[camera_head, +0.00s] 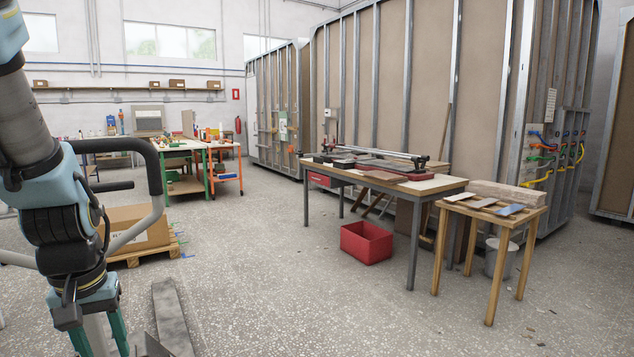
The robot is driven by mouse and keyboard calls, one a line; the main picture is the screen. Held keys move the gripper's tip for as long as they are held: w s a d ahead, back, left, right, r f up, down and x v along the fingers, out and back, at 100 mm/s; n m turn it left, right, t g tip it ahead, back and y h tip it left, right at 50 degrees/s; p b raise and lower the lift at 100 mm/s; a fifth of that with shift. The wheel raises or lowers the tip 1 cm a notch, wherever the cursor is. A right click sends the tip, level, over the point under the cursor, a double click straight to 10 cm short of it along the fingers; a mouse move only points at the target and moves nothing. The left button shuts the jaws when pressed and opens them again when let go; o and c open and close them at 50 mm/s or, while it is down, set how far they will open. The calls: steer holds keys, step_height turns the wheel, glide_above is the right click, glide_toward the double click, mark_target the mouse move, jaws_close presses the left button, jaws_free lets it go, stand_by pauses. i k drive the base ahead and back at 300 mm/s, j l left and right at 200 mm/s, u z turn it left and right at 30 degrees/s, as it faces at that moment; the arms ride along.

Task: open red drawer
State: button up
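A red drawer (320,179) with a pale mark on its front sits under the left end of the grey-legged worktable (437,185). It is small in view and looks shut. My gripper (99,338) hangs at the bottom left, pointing down.
A wooden side table (492,211) is at right. A cart handle (150,175) and a boxed pallet (150,250) are beside my arm. The middle floor is clear.

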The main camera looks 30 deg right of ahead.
mark_target(314, 176)
steer(key=i+l+z, duration=0.15)
steer(key=l+z, duration=0.3)
steer(key=l, duration=0.15)
steer(key=i+l+z, duration=0.4)
steer(key=l, duration=0.15)
steer(key=i+l+z, duration=0.2)
steer(key=l+z, duration=0.25)
steer(key=i+l+z, duration=0.4)
steer(key=i+l+u, duration=0.1)
steer(key=i, duration=0.25)
steer(key=i+l, duration=0.2)
steer(key=i, duration=0.15)
steer(key=i+j+u, duration=0.15)
steer(key=i+u, duration=1.05)
steer(key=i+j, duration=0.1)
steer(key=i, duration=0.75)
steer(key=i+j+z, duration=0.1)
steer(key=i, duration=0.75)
steer(key=i+l, duration=0.1)
steer(key=i, duration=0.5)
steer(key=i+l+u, duration=0.1)
steer(key=i, duration=0.5)
steer(key=i+l, duration=0.15)
steer(key=i, duration=0.45)
steer(key=i+l+u, duration=0.75)
steer(key=i+j, duration=0.1)
steer(key=i, duration=0.05)
